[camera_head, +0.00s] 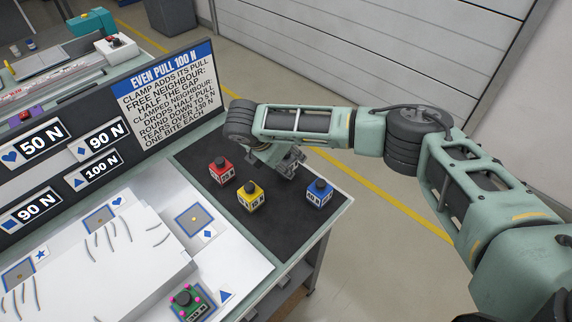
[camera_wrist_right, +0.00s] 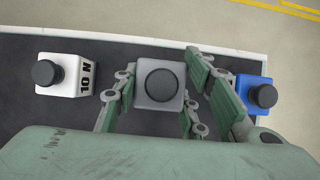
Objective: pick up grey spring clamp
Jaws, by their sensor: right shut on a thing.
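The grey spring clamp (camera_wrist_right: 160,82), a grey block with a round dark knob on top, sits between the fingers of my right gripper (camera_wrist_right: 162,100) in the right wrist view. The gripper is shut on it, with a finger on each side. In the head view my right gripper (camera_head: 286,162) points down over the black mat (camera_head: 262,222) and largely hides the clamp. I cannot tell whether the clamp is lifted off the mat. My left gripper is not in view.
A blue block (camera_head: 319,193), a yellow block (camera_head: 251,196) and a red block (camera_head: 221,171) stand on the mat. A white block marked 10 N (camera_wrist_right: 65,74) is left of the grey clamp in the wrist view. An instruction sign (camera_head: 165,100) stands behind.

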